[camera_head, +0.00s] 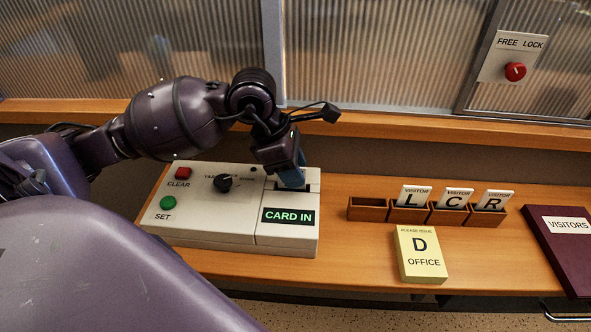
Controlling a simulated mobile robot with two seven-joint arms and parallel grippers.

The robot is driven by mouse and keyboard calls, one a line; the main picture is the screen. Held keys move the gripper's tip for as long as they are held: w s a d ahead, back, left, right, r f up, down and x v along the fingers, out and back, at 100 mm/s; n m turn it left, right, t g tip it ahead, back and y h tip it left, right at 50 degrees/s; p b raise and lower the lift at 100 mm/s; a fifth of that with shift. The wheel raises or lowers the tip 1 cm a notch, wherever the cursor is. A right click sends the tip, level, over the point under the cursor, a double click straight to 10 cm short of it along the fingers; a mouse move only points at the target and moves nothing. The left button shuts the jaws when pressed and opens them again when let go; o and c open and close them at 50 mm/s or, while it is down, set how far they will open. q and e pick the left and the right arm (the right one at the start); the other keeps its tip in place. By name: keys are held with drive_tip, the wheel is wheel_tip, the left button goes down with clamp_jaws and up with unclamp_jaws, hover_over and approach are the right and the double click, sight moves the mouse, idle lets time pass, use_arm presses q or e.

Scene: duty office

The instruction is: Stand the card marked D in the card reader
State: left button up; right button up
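The card reader (205,213) is a beige box on the wooden counter, with a lit green CARD IN display (287,216) and a dark slot at its right back. My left gripper (290,175) points down right above the slot. A bluish flat piece shows between the gripper and the slot; I cannot tell if it is the card marked D or part of my finger. The fingertips are hidden, so their opening does not show. No letter D shows on any card. My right gripper is out of view.
A wooden rack (369,210) holds visitor cards L (413,196), C (455,199) and R (494,201); its leftmost pocket is empty. A yellow note (421,262) reads "Please issue D Office". A maroon VISITORS book (558,250) lies at right. A ribbed glass window stands behind.

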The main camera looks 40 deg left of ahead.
use_arm(q)
drive_tip(key=v, duration=1)
drive_tip(key=shift+p, duration=0.4)
drive_tip(key=shift+s, duration=0.1)
